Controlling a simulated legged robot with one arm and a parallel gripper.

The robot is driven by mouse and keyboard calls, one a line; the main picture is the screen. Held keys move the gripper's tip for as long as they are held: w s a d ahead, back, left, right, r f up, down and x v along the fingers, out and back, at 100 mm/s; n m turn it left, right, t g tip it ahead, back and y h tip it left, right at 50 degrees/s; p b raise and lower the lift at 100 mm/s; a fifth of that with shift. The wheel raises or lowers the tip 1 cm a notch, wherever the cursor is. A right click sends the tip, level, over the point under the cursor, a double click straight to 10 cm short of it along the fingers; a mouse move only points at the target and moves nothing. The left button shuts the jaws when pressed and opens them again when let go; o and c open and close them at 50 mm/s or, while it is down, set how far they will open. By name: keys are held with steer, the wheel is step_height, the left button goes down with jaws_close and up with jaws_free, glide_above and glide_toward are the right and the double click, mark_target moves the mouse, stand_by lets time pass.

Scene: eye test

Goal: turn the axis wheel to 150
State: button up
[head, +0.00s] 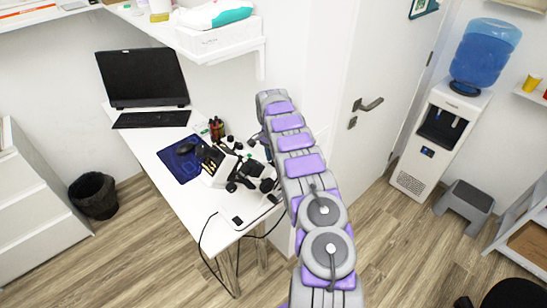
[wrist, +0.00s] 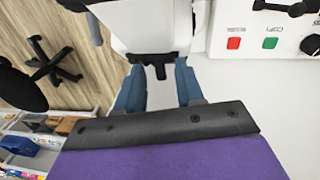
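A white machine (head: 222,172) with several black knobs stands on the white desk. Its black round knobs or wheels (head: 268,185) show at its front; I cannot tell which is the axis wheel, and no scale or number is readable. In the wrist view my gripper (wrist: 160,70) has two blue fingers spread apart. A black T-shaped part (wrist: 155,60) on a white body (wrist: 150,25) shows between the fingertips; contact with it cannot be made out. My arm reaches over the desk in the head view and hides part of the machine's right side.
A panel (wrist: 265,35) has a red button (wrist: 233,43), a green button (wrist: 270,43) and a black knob (wrist: 311,44). A laptop (head: 145,80), a blue mat (head: 182,158) and a pen holder (head: 217,129) are on the desk.

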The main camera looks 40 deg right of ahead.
step_height(320, 180, up, 17)
steer(key=w+p, duration=0.2)
steer(key=p, duration=0.7)
steer(key=shift+p, duration=0.4)
steer(key=shift+r, duration=0.1)
